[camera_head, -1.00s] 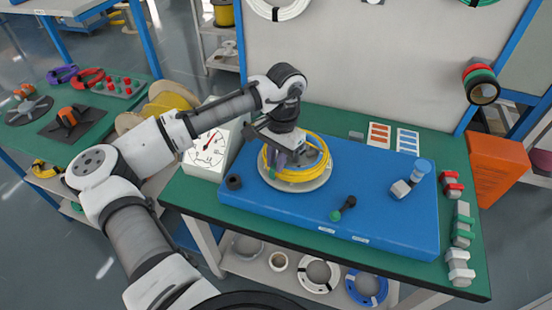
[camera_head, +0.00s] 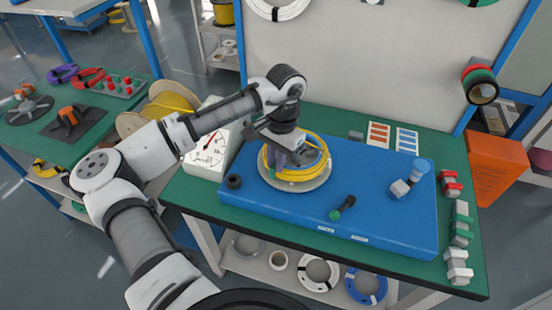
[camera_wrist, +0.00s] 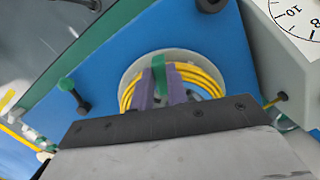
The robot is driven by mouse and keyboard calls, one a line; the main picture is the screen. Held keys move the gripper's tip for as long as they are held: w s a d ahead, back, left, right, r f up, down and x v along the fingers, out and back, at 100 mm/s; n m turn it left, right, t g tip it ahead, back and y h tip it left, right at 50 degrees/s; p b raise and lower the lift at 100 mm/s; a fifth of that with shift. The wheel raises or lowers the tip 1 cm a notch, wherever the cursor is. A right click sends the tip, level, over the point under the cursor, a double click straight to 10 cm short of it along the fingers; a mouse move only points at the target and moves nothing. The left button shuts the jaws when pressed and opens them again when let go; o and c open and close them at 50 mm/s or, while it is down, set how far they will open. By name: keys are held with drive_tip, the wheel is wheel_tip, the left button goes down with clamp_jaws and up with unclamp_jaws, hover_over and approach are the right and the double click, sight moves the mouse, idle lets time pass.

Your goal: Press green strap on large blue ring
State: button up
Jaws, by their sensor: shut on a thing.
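My gripper (camera_head: 276,163) is over the near-left side of a yellow cable coil (camera_head: 312,174) on a pale round plate (camera_head: 298,187). In the wrist view, its purple fingers (camera_wrist: 161,88) are shut on a green strap (camera_wrist: 159,73). They sit at the coil's edge, and the yellow coil (camera_wrist: 205,80) shows on both sides of them. I cannot tell whether the strap touches the coil. The ring on the plate is yellow, not blue. A blue coil (camera_head: 381,290) lies on the shelf below the bench.
The plate stands on a blue board (camera_head: 390,228) on a green bench. A dial gauge (camera_head: 207,158) stands left, near my arm. A black pin with a green end (camera_head: 348,202) and a blue-topped piece (camera_head: 402,187) are to the right. Several clamps line the right edge.

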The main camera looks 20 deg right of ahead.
drive_tip(key=shift+f, duration=0.1)
drive_tip(key=o, duration=0.9)
drive_tip(key=shift+c, duration=0.2)
wheel_tip(320, 180, up, 6)
drive_tip(key=p, duration=0.5)
drive_tip(key=shift+f, duration=0.15)
drive_tip(key=shift+r+p, duration=0.65)
drive_tip(key=shift+r, duration=0.55)
